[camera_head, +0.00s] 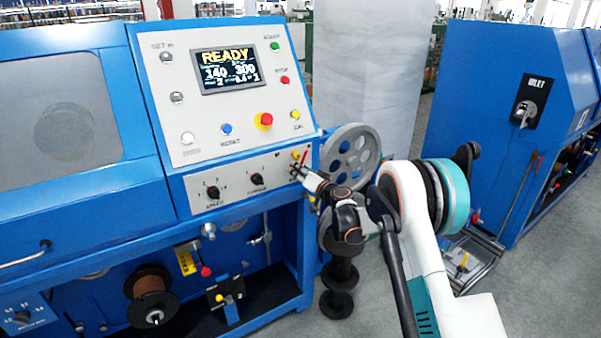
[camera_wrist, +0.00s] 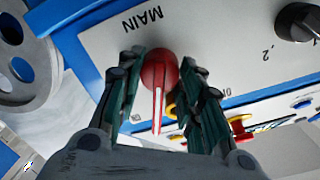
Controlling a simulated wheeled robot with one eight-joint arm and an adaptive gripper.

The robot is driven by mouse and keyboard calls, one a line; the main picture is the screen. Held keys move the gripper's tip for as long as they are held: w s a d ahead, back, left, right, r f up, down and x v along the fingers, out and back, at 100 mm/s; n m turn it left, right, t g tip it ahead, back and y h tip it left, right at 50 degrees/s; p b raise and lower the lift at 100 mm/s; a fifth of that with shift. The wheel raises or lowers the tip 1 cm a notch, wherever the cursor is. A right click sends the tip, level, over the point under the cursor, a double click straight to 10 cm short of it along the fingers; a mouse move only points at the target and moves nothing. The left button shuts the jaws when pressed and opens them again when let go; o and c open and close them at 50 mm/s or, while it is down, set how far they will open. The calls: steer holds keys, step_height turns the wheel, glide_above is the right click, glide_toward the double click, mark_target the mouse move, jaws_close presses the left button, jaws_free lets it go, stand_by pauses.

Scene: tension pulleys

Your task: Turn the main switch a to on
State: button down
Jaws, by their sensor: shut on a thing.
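The main switch (camera_wrist: 158,75) is a red rotary knob with a white line along its handle, on a grey panel marked MAIN in the wrist view. My gripper (camera_wrist: 157,100) has its two dark, ridged fingers on either side of the red knob and is shut on it. In the head view, my gripper (camera_head: 299,172) reaches the right end of the lower grey panel, and the fingers largely hide the knob there. The markings around the switch are mostly covered, so I cannot read its setting.
The upper panel holds a lit screen (camera_head: 230,70) reading READY and a red emergency button (camera_head: 265,120) on yellow. Black selector knobs (camera_head: 213,192) sit left of my gripper. A grey spoked wheel (camera_head: 350,152) stands close behind my gripper.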

steer(key=c, duration=1.1)
jaws_free()
steer(key=v, duration=1.2)
